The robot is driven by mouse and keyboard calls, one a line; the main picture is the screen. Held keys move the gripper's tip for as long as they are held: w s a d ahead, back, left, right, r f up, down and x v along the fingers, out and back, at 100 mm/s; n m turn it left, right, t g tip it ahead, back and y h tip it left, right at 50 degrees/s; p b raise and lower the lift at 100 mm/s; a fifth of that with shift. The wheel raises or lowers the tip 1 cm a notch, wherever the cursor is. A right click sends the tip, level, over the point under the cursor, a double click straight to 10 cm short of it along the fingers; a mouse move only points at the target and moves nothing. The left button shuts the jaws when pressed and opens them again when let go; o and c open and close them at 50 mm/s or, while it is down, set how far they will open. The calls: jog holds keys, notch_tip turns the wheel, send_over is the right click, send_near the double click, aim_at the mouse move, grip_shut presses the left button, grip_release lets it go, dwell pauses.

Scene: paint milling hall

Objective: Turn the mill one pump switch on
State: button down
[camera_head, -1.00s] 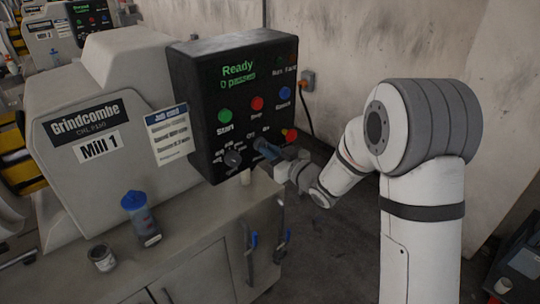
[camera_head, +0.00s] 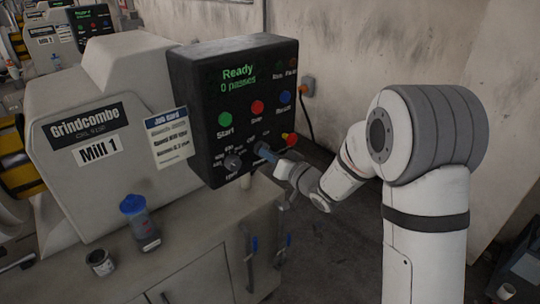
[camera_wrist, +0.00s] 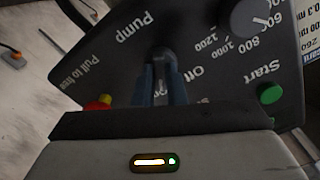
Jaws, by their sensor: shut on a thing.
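The Mill 1 control box (camera_head: 210,100) is black, with a screen reading "Ready, 0 passes". My gripper (camera_head: 262,150) is at the lower part of its face. In the wrist view my gripper (camera_wrist: 165,85) has its two bluish fingers closed around a dark switch (camera_wrist: 160,54), the pump switch. The label "Pump" (camera_wrist: 135,27) and the word "Off" (camera_wrist: 188,77) show upside down beside it. The fingers hide most of the switch, so I cannot tell its exact position.
Close by are a red and yellow pull-to-free stop button (camera_head: 289,139), a speed knob (camera_head: 232,162) and the green Start button (camera_head: 225,120). A blue-capped bottle (camera_head: 140,222) and a small tin (camera_head: 100,262) stand on the bench.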

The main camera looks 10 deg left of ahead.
dwell(0.3)
jog(key=c, duration=1.5)
grip_release()
jog(key=b+v, duration=0.1)
jog(key=v, duration=0.6)
jog(key=shift+s+d, duration=0.25)
jog(key=shift+d, duration=0.1)
